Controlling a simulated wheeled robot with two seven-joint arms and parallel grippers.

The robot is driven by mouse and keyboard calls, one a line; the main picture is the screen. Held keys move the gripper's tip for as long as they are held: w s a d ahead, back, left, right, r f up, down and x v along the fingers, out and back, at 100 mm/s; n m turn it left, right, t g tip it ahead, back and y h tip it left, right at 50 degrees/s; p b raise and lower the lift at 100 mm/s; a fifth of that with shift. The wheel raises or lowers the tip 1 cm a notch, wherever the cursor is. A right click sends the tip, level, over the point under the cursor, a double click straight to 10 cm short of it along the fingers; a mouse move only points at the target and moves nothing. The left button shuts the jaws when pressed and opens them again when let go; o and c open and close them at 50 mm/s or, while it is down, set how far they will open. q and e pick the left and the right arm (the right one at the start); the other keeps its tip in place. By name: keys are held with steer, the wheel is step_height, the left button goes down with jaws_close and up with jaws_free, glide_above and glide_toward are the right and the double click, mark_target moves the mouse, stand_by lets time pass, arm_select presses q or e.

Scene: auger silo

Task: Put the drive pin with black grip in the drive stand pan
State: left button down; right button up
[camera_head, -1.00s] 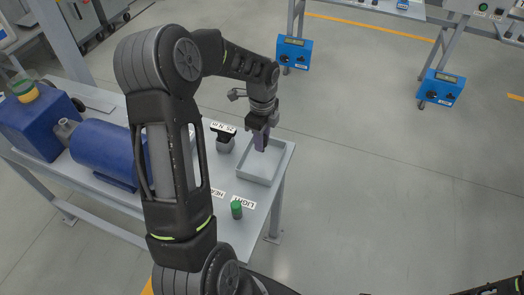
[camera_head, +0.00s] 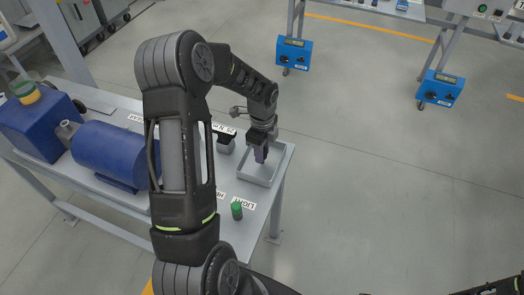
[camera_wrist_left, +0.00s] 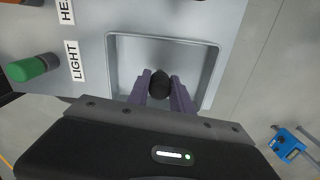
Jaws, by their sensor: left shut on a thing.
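My left gripper (camera_head: 261,154) points down over the grey drive stand pan (camera_head: 258,181) at the right end of the stand's top. In the left wrist view its two purple-grey fingers (camera_wrist_left: 161,90) are shut on the black grip (camera_wrist_left: 160,84) of the drive pin. The pan (camera_wrist_left: 212,68) lies beneath them, with its walls around the grip in that view. The pin's shaft is hidden below the grip, so I cannot tell whether it touches the pan floor. My right gripper is not in view; only a dark arm part shows at the bottom right.
A green-capped pin (camera_head: 237,210) stands by the LIGHT label (camera_head: 243,201). A black-topped part (camera_head: 225,141) stands just left of the pan. A blue motor (camera_head: 103,153) fills the stand's left side. Open floor lies right of the stand.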

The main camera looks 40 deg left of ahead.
arm_select(q)
steer(key=shift+f, duration=0.1)
steer(key=shift+f, duration=0.15)
steer(key=c, duration=1.1)
jaws_free()
steer(key=shift+c, duration=0.2)
step_height(320, 180, up, 13)
steer(key=b, duration=0.1)
steer(key=shift+f, duration=0.2)
steer(key=shift+f, duration=0.1)
